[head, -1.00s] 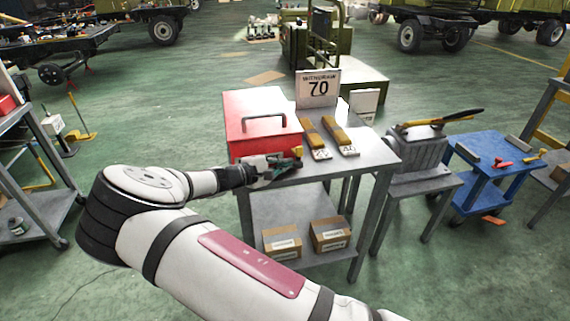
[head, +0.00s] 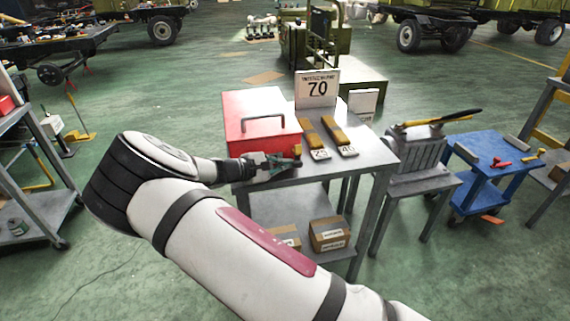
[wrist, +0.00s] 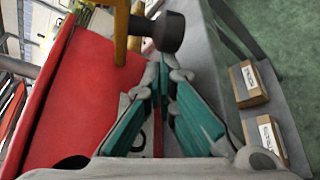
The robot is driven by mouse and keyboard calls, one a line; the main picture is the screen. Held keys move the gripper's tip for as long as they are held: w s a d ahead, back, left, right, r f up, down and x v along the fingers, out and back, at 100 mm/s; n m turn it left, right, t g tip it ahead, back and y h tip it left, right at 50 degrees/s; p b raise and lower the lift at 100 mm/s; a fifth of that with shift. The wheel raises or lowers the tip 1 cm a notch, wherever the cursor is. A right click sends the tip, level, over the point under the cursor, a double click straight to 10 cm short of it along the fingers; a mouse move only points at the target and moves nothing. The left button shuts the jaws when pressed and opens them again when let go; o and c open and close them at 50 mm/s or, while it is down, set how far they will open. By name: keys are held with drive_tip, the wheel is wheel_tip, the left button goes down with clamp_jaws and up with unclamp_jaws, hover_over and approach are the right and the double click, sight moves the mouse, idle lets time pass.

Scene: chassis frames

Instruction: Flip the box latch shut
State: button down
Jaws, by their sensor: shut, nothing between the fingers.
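The red box (head: 258,108) with a dark lid handle (head: 264,124) sits on the left of the grey table; its lid looks down. In the wrist view the red box (wrist: 75,95) fills the left side. My gripper (head: 294,161) is shut and empty just in front of the latch. Its green fingers (wrist: 164,66) meet just below the knob; contact cannot be told.
Two yellow-brown tools with number tags (head: 327,138) lie right of the box. A "70" sign (head: 317,88) stands behind. Cardboard boxes (head: 330,234) are on the lower shelf. The grey table's (head: 372,152) right side is bare. A machine on a stand (head: 415,150) is further right.

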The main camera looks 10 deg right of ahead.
sight(296, 155)
drive_tip(key=n+g, duration=0.1)
drive_tip(key=r+n+g, duration=0.1)
drive_tip(key=shift+s+d+n+y+b, duration=0.1)
drive_tip(key=shift+s+n+y+b, duration=0.2)
drive_tip(key=shift+b, duration=0.05)
drive_tip(key=n+g+b, duration=0.1)
drive_tip(key=r+n+g, duration=0.1)
drive_tip(key=shift+s+r+n+g+b, duration=0.2)
drive_tip(key=shift+n+g+b, duration=0.2)
drive_tip(key=shift+r+g, duration=0.3)
drive_tip(key=shift+r+b, duration=0.3)
drive_tip(key=shift+r, duration=0.15)
